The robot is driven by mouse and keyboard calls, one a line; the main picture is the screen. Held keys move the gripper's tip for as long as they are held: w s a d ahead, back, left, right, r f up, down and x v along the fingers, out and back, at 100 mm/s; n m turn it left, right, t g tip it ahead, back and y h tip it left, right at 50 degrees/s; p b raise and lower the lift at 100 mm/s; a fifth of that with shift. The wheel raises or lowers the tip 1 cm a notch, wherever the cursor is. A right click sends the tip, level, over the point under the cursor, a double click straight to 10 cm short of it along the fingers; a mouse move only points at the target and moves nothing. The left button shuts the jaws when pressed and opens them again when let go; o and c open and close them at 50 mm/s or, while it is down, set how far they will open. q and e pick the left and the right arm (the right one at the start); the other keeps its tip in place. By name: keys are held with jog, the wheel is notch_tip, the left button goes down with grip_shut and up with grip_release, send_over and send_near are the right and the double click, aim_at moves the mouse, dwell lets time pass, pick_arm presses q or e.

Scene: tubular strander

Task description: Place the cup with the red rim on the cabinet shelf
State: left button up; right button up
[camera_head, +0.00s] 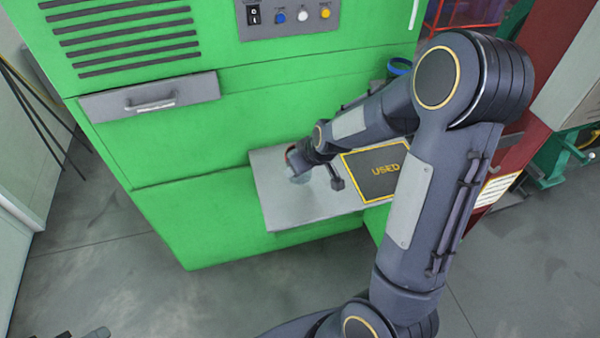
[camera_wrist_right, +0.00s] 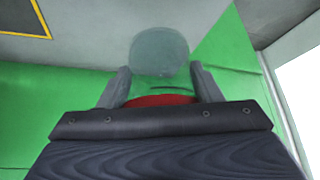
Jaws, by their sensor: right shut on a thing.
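The cup with the red rim (camera_head: 299,174) is clear, with its red edge just showing beside my right gripper (camera_head: 312,166). My right gripper is shut on it over the left part of the grey cabinet shelf (camera_head: 310,209); I cannot tell whether the cup touches the shelf. In the right wrist view the clear cup (camera_wrist_right: 160,52) is between the two fingers, with its round end away from the palm and its red rim (camera_wrist_right: 161,100) close to the palm. Dark tips at the bottom left edge of the head view seem to be my left gripper (camera_head: 84,334), mostly cut off.
A black "USED" panel (camera_head: 374,174) with a yellow border covers the right part of the shelf. The green cabinet (camera_head: 190,175) rises behind, with a handled drawer (camera_head: 150,99) and buttons. A blue round object (camera_head: 400,66) is partly hidden behind my right arm.

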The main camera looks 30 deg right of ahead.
jog(key=w+d+f, duration=0.1)
jog(key=f, duration=0.1)
jog(key=w+d+f, duration=0.1)
jog(key=w+f, duration=0.1)
jog(key=w+d+f, duration=0.1)
jog(key=w+f, duration=0.1)
jog(key=shift+w+d+f, duration=0.1)
jog(key=shift+w+f, duration=0.05)
jog(key=shift+w, duration=0.05)
notch_tip(320, 180, down, 3)
jog(key=shift+w+f+p, duration=0.1)
jog(key=shift+p, duration=0.75)
jog(key=shift+f, duration=0.1)
jog(key=shift+f+b, duration=0.15)
jog(key=shift+b, duration=0.2)
jog(key=o, duration=1)
jog(key=shift+c, duration=0.2)
jog(key=shift+r, duration=0.2)
